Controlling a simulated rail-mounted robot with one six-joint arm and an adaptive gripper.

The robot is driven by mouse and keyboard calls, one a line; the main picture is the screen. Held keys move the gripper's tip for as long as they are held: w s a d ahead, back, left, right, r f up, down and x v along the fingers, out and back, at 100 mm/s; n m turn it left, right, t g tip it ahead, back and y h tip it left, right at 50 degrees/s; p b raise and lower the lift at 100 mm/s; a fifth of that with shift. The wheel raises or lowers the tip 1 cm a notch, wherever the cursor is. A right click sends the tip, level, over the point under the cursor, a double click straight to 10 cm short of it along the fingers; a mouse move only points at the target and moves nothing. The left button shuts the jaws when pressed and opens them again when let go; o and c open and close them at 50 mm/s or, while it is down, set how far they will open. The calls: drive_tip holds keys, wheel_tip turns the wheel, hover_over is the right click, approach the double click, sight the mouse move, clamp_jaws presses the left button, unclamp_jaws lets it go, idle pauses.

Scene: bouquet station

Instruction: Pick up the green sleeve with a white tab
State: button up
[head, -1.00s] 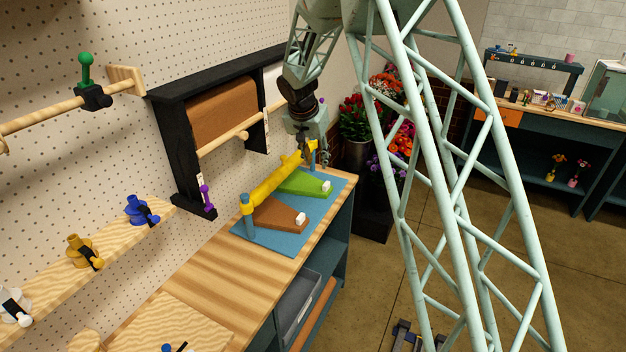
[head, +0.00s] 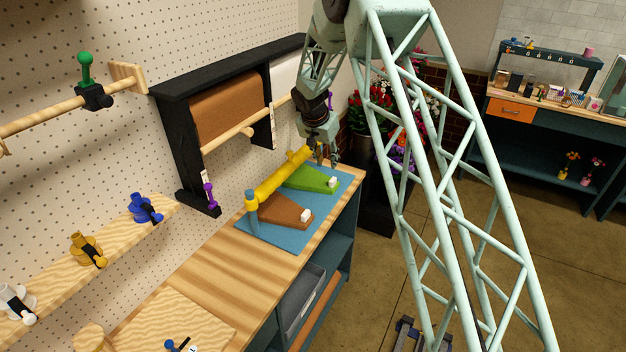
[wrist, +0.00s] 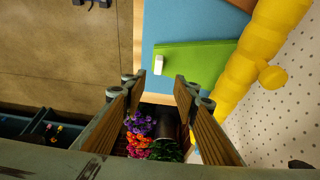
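The green sleeve (head: 308,178) lies flat on a blue mat (head: 290,237) on the workbench, at the mat's far end, with its white tab (head: 333,181) toward the bench's open edge. In the wrist view the green sleeve (wrist: 195,62) and its white tab (wrist: 158,64) lie beyond my fingertips. My gripper (head: 325,158) is above the far end of the mat, behind the sleeve. Its two wooden-faced fingers are spread apart in the wrist view (wrist: 160,85), with nothing between them but the distant floor and flowers.
A thick yellow bar (head: 278,182) runs above the mat's wall side on a blue post. A brown sleeve (head: 284,210) lies nearer, also with a white tab. A black paper-roll frame (head: 182,155) stands along the pegboard. Flowers (head: 375,108) stand beyond the bench end.

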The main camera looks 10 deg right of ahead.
drive_tip(key=shift+f, duration=0.1)
drive_tip(key=p, duration=0.2)
hover_over(333, 180)
drive_tip(key=s+a, duration=0.1)
drive_tip(key=a, duration=0.1)
drive_tip(key=shift+s+d+f, duration=0.1)
drive_tip(key=shift+f, duration=1.85)
drive_tip(key=shift+s+d+f, duration=0.1)
drive_tip(key=shift+f, duration=1.85)
drive_tip(key=shift+x, duration=1)
drive_tip(key=shift+p+x, duration=0.65)
drive_tip(key=shift+x, duration=0.95)
drive_tip(key=shift+s, duration=0.15)
drive_tip(key=c, duration=0.8)
